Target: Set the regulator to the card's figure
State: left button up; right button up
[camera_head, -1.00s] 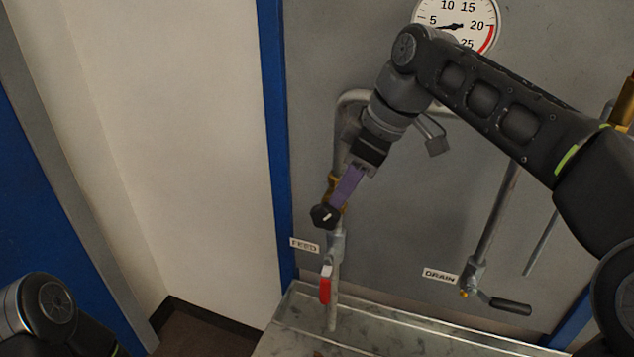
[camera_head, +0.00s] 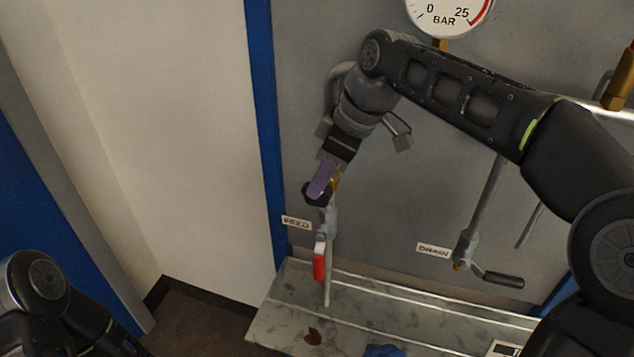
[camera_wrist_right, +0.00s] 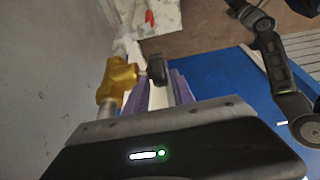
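The regulator's black knob (camera_head: 316,196) sits on the feed pipe above the FEED label, partly covered by my right gripper's purple finger. In the right wrist view the knob (camera_wrist_right: 157,70) shows beside its brass body (camera_wrist_right: 117,80). My right gripper (camera_head: 320,184) reaches down to the knob. Its fingers stand apart with the knob between their tips; I cannot tell whether they touch it. The gauge (camera_head: 445,14) is cut off at the top; its needle is out of view. A white label or card (camera_head: 503,349) at the bottom edge is mostly cut off. My left gripper is out of view.
A red-handled valve (camera_head: 319,265) hangs below the regulator. The drain valve with its black lever (camera_head: 500,280) is to the right. A marbled tray (camera_head: 285,318) below holds a brown stain and a blue item (camera_head: 384,351). A blue post (camera_head: 265,140) stands left.

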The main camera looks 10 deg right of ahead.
jog(key=shift+x, duration=1.05)
jog(key=shift+c, duration=0.2)
grip_shut()
